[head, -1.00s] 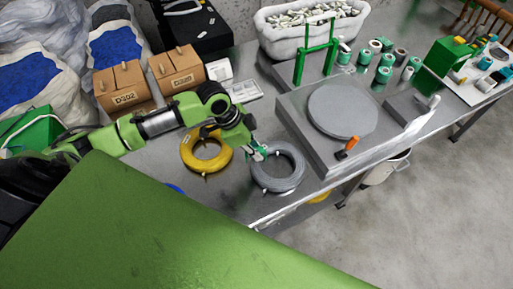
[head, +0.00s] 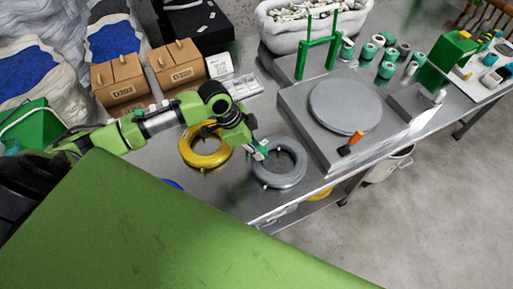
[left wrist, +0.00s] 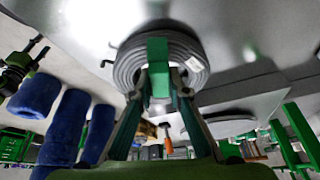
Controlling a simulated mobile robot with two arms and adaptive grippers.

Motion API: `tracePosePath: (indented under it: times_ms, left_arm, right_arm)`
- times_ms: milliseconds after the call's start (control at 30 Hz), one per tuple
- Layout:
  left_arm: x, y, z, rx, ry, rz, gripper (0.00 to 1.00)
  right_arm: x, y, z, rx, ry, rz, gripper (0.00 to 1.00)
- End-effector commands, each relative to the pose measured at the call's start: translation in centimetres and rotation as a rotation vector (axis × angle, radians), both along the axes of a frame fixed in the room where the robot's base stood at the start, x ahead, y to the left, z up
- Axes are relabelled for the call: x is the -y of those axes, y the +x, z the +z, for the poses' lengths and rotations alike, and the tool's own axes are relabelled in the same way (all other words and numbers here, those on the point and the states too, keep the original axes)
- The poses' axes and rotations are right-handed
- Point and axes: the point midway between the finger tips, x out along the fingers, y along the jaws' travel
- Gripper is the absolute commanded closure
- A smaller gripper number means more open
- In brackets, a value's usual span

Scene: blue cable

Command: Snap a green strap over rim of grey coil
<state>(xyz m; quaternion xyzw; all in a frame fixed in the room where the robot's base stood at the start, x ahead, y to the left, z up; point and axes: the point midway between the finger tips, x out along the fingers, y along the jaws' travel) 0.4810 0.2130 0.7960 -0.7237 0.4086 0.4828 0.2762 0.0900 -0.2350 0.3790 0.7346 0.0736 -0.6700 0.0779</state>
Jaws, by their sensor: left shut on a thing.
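The grey coil (head: 284,181) lies flat on the metal table, right of the yellow coil. It also shows in the left wrist view (left wrist: 127,68), beyond the fingertips. My left gripper (head: 260,151) is at the coil's left rim. In the left wrist view my left gripper (left wrist: 160,92) is shut on a green strap (left wrist: 158,52). The strap stands out from the fingertips and overlaps the near rim and middle of the coil. I cannot tell whether it touches or closes around the rim. My right gripper is not in view.
A yellow coil (head: 206,162) lies close left of the grey coil, under my left arm. A grey machine with a round disc (head: 345,105) and an orange-handled lever (head: 351,143) stands to the right. Cardboard boxes (head: 180,66) are behind. The table's front edge is near.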

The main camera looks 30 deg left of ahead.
Motion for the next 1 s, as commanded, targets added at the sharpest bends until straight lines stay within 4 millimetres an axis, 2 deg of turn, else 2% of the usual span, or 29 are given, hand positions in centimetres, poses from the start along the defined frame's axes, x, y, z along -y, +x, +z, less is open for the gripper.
tracePosePath:
  times_ms: [200, 633, 1000]
  left_arm:
    - [0.0, 0.0, 0.0, 0.0, 0.0, 0.0, 0.94]
    - [0.0, 0.0, -0.2, 0.0, 0.0, 0.0, 0.94]
    - [0.0, -0.1, -1.3, -0.001, 0.0, 0.0, 0.94]
  right_arm:
    - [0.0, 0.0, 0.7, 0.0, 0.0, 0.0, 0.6]
    - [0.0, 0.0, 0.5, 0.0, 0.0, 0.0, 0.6]
    - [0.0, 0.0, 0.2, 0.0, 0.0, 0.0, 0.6]
